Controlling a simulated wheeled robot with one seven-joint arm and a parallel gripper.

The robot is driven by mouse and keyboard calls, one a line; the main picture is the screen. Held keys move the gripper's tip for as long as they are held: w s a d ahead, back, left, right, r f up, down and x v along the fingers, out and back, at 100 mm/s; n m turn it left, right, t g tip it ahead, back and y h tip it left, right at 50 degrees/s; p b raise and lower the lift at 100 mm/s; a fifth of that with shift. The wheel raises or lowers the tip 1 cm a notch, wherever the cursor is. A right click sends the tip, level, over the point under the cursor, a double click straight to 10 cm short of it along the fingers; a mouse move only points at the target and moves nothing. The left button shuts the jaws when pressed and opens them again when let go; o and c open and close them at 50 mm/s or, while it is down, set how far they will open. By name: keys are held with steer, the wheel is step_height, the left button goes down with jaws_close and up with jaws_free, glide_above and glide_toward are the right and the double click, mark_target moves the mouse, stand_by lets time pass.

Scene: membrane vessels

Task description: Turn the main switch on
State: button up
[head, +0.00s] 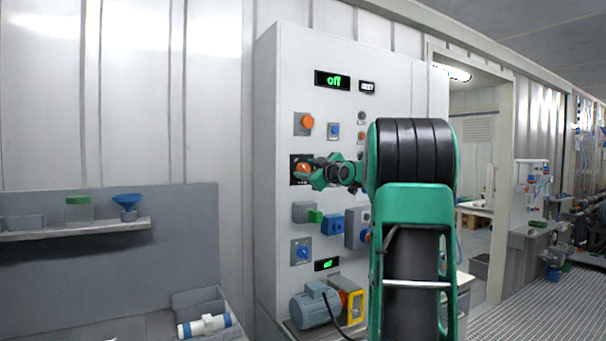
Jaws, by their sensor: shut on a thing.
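The main switch (303,167) is an orange-red knob on a black square plate on the front of a tall white cabinet (290,230). My gripper (312,171) reaches it from the right, and its jaws are shut on the knob. The green jaws hide part of the knob and plate, so the knob's angle is hard to read. My black and green arm stands in front of the cabinet's right side.
Other controls surround the switch: an orange button (307,122) above, a green-tipped box (314,216) and a blue knob (302,252) below. A grey-blue motor (315,305) sits at the cabinet's foot. A shelf (75,232) is at left; a doorway (475,190) is at right.

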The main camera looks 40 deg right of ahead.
steer(key=m, duration=0.3)
steer(key=shift+m, duration=0.4)
steer(key=m, duration=0.3)
steer(key=shift+d+m, duration=0.1)
steer(key=shift+m, duration=0.2)
steer(key=m, duration=0.4)
steer(key=shift+d+f+m, duration=0.1)
steer(key=shift+d+m, duration=0.05)
steer(key=shift+m, duration=0.15)
steer(key=shift+d+f+m, duration=0.1)
steer(key=shift+m, duration=1.8)
